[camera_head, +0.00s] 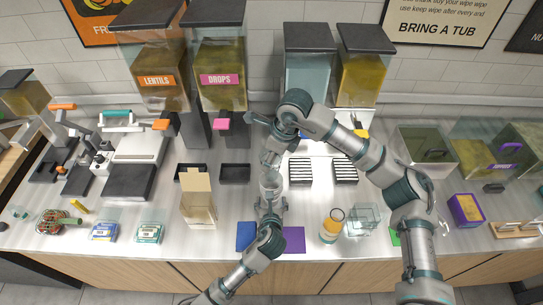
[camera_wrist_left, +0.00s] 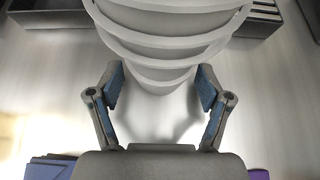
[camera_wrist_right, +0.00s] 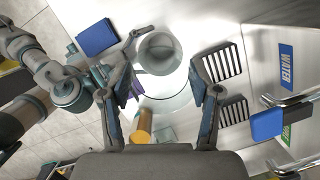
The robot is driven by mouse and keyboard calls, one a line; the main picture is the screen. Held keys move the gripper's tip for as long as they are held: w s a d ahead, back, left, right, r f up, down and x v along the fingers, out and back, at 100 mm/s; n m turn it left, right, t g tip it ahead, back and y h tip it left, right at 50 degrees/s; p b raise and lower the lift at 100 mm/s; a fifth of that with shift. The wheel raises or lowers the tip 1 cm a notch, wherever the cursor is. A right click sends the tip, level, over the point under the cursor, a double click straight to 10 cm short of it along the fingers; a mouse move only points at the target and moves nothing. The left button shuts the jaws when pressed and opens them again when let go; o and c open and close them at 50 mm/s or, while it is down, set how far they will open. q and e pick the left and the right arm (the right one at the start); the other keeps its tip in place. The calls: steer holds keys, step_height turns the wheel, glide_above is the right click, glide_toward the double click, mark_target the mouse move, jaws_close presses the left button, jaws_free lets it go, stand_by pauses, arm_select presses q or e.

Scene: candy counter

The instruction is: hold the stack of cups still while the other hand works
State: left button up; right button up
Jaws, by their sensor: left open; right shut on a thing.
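The stack of cups (camera_head: 270,183) stands upright on the counter, pale and translucent. In the left wrist view the stack (camera_wrist_left: 165,45) shows several nested rims and narrows downward. My left gripper (camera_head: 269,205) is open at the near side of the stack; in its wrist view its fingers (camera_wrist_left: 158,100) stand on either side with gaps. My right gripper (camera_wrist_right: 160,105) is above and behind the stack, shut on a clear round thing that looks like a cup (camera_wrist_right: 178,103). The stack's round top (camera_wrist_right: 158,53) shows beyond it in the right wrist view.
An open carton (camera_head: 197,205) stands left. Blue (camera_head: 246,236) and purple (camera_head: 293,240) pads lie near the front edge. Dispensers (camera_head: 309,75) stand behind.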

arm_select(q)
steer(key=shift+s+r, duration=0.1)
stand_by(0.4)
steer(key=shift+v, duration=3.15)
steer(key=o, duration=0.4)
steer(key=v, duration=1.1)
steer(key=shift+s+r, duration=0.15)
steer(key=shift+s, duration=0.25)
steer(key=shift+s, duration=0.1)
